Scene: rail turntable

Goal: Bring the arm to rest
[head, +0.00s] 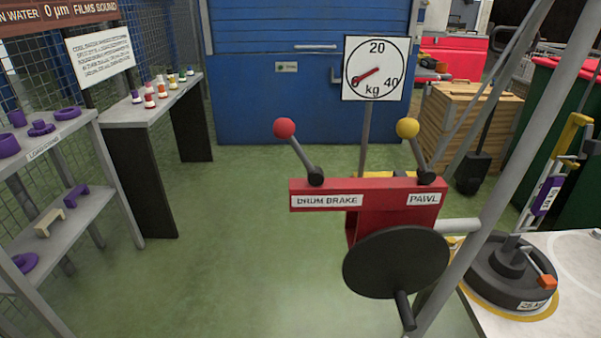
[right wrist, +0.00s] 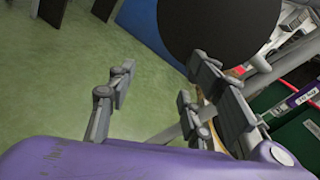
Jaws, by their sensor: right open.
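My right gripper (right wrist: 165,85) shows in the right wrist view with its two grey fingers spread apart and nothing between them. A large black disc (right wrist: 217,30) is beyond the fingers at the top of that view, apart from them as far as I can tell. The head view shows neither gripper. There the black disc (head: 397,262) with a crank handle (head: 405,311) sits on a red winch (head: 368,190). The winch carries a drum brake lever with a red knob (head: 285,127) and a pawl lever with a yellow knob (head: 407,128).
A dial (head: 376,50) behind the winch has its needle near the low end. Grey slanted poles (head: 500,165) stand right of the winch. A black weight (head: 512,272) lies on a pale platform (head: 580,300). Shelves (head: 60,235) stand left; the green floor (head: 225,240) between is clear.

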